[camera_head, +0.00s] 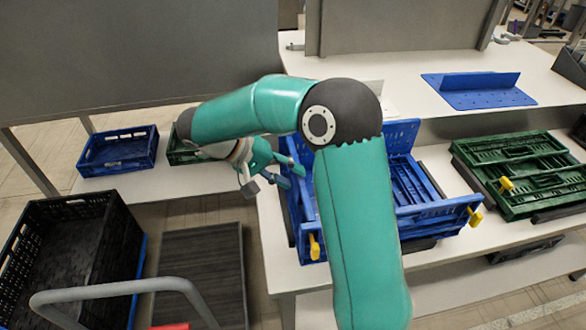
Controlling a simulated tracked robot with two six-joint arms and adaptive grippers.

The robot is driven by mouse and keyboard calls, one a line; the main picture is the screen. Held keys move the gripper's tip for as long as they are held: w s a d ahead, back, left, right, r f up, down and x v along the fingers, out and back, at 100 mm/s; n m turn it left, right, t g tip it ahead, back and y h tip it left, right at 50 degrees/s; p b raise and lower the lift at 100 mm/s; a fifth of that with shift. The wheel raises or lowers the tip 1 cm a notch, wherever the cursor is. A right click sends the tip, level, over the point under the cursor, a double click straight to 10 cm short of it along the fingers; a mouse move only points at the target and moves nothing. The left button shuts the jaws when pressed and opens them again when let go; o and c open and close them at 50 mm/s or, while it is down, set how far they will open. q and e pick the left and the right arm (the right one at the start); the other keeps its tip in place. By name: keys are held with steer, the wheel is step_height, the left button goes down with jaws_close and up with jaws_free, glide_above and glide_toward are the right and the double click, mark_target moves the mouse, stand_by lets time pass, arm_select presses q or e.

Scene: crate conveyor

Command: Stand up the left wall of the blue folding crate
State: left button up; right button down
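The blue folding crate (440,213) stands on the white bench right of centre. Its back wall (402,137) is upright, and a slatted blue panel (410,183) shows inside on the right. Its left side (304,238) shows only partly; my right arm crosses in front of the crate, so I cannot tell how far the left wall is raised. My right gripper (274,179) hangs at the crate's left side, with its fingers apart. I see nothing clearly held in it, and cannot tell whether it touches the wall. My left gripper is not in view.
Folded green crates (515,165) lie to the right. A flat blue panel piece (478,97) lies on the upper white table. A small blue crate (118,150) and a green crate (184,151) stand at the left. A black crate (108,255) stands at lower left.

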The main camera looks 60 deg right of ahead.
steer(key=c, duration=1)
jaws_free()
steer(key=shift+w+a+f+y, duration=0.1)
steer(key=shift+a+f+y, duration=0.1)
steer(key=shift+f, duration=0.3)
steer(key=shift+a+f+y, duration=0.1)
steer(key=shift+a+f, duration=0.1)
steer(key=shift+f, duration=0.25)
steer(key=shift+w, duration=0.1)
steer(key=shift+r, duration=0.15)
steer(key=w+a+r+p, duration=0.3)
steer(key=w+a+p, duration=0.8)
steer(key=w+a, duration=0.2)
steer(key=shift+w, duration=0.45)
steer(key=shift+r, duration=0.1)
